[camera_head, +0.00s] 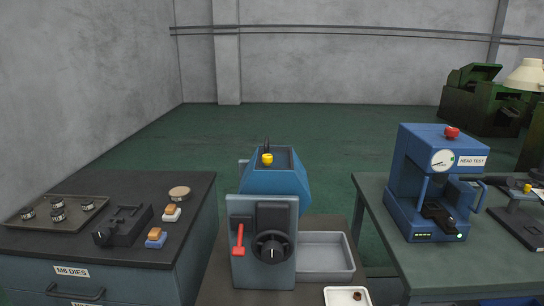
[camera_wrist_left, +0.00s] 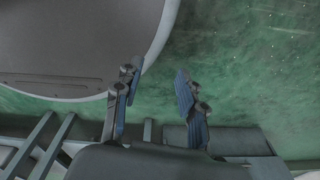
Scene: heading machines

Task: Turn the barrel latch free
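A blue and grey heading machine (camera_head: 272,185) stands in the middle of the head view. Its grey front plate carries a red lever (camera_head: 239,243) at the left and a round black knob (camera_head: 272,248) at the right. I cannot tell which of these is the barrel latch. A yellow button (camera_head: 267,159) sits on top of the machine. My left gripper (camera_wrist_left: 156,74) shows only in the left wrist view, with its two blue-padded fingers apart and nothing between them, above the green floor. It is not near the machine in the head view. My right gripper is not in view.
A dark cabinet (camera_head: 110,252) labelled M6 DIES stands left, with a die tray (camera_head: 75,203) and small blocks on top. A grey tray (camera_head: 325,274) lies beside the machine. A blue HEAD TEST press (camera_head: 412,160) stands on the right bench (camera_head: 400,262).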

